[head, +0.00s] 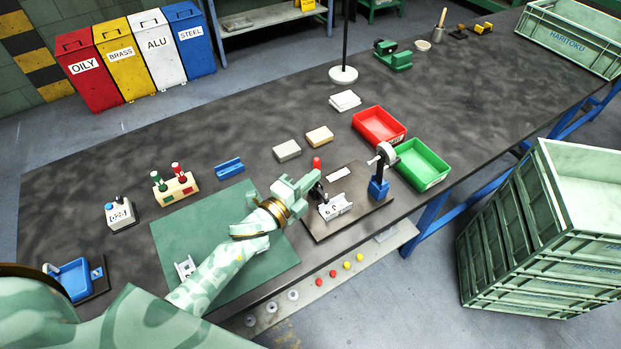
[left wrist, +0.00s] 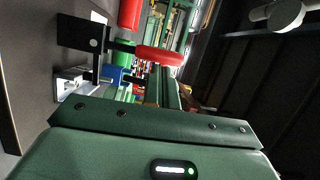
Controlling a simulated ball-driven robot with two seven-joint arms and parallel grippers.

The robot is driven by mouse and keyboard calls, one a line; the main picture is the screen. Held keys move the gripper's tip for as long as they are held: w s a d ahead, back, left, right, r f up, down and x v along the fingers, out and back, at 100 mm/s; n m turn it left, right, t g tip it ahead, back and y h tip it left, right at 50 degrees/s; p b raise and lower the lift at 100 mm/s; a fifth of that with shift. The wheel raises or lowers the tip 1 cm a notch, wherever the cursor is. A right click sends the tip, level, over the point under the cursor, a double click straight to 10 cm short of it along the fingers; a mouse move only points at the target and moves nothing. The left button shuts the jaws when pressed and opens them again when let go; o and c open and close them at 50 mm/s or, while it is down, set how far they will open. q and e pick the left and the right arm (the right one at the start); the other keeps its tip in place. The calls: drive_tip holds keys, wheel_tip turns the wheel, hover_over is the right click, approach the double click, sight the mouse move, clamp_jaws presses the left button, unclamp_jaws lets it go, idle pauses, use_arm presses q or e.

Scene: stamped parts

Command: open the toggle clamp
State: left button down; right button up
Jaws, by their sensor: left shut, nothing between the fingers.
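The toggle clamp (head: 318,190) stands on the dark fixture plate (head: 318,228), with its red handle (head: 317,163) pointing up. In the left wrist view the handle (left wrist: 158,55) is in front of the fingers, with the black clamp body (left wrist: 78,33) beside it. A dark clamp arm reaches to the silver stamped part (head: 335,207); contact is unclear. My left gripper (head: 304,192) is shut and empty, close beside the clamp on its left. It partly hides the clamp in the head view. I cannot tell whether it touches the handle. My right gripper is not in view.
A gauge on a blue post (head: 379,188) stands on the plate's right side. Red (head: 400,137) and green (head: 445,180) trays lie beyond. A green mat (head: 165,235) lies under my left arm.

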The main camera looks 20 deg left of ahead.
use_arm(q)
drive_tip(key=shift+w+a+r+n+p, duration=0.2)
drive_tip(key=shift+n+p, duration=0.1)
drive_tip(key=shift+p, duration=0.15)
drive_tip(key=shift+a+n+p, duration=0.2)
drive_tip(key=shift+n+p, duration=0.1)
drive_tip(key=shift+p, duration=0.1)
drive_tip(key=shift+w+a+f+n+g+h+p, duration=0.4)
drive_tip(key=shift+w+a+f+n+g, duration=0.65)
drive_tip(key=shift+n, duration=0.6)
drive_tip(key=shift+w+a+f+n+g+h+p, duration=0.2)
drive_tip(key=shift+w+a+f+n+g+p, duration=0.3)
drive_tip(key=shift+w+a+n, duration=0.65)
drive_tip(key=shift+w+a+f+n+g+h+p, duration=0.4)
drive_tip(key=shift+w+a+f+n+g, duration=0.6)
drive_tip(key=shift+n, duration=1.1)
drive_tip(key=shift+s+a+r+t, duration=0.1)
drive_tip(key=shift+s+a+t, duration=0.2)
drive_tip(key=shift+s+t, duration=0.05)
drive_tip(key=shift+a, duration=0.1)
